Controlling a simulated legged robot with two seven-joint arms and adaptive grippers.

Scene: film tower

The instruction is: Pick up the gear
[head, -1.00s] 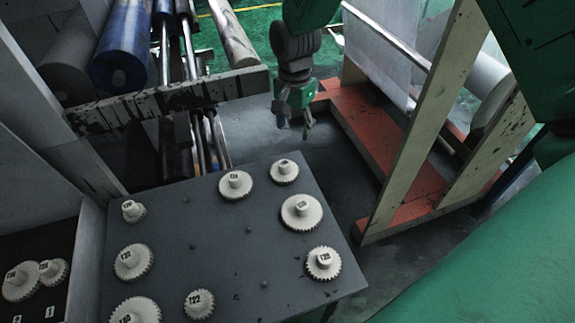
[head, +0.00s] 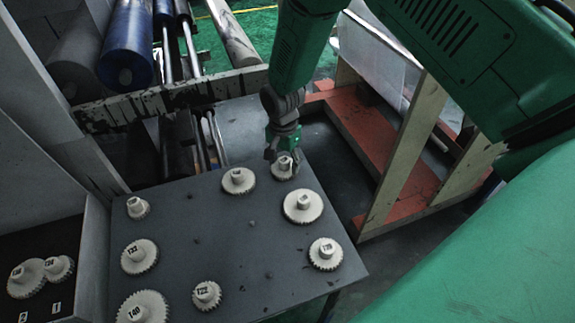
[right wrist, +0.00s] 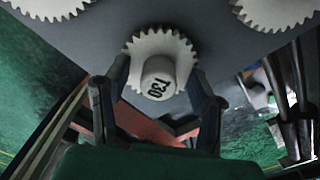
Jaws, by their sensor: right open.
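Several white gears with raised numbered hubs stand on a dark grey table (head: 235,258). My right gripper (head: 284,160) is over the small gear (head: 282,171) at the table's far edge and partly hides it. In the right wrist view this gear (right wrist: 160,62) has a hub marked T30. There the open fingers of my right gripper (right wrist: 158,100) stand on either side of the gear, with the hub between them. I cannot tell whether they touch it. My left gripper is not in view.
Neighbouring gears stand close: one to the left (head: 238,181) and a larger one nearer (head: 302,206). A dark tray (head: 90,240) with two gears is at left. Rollers (head: 125,50) and a wooden frame on a red base (head: 375,150) stand behind.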

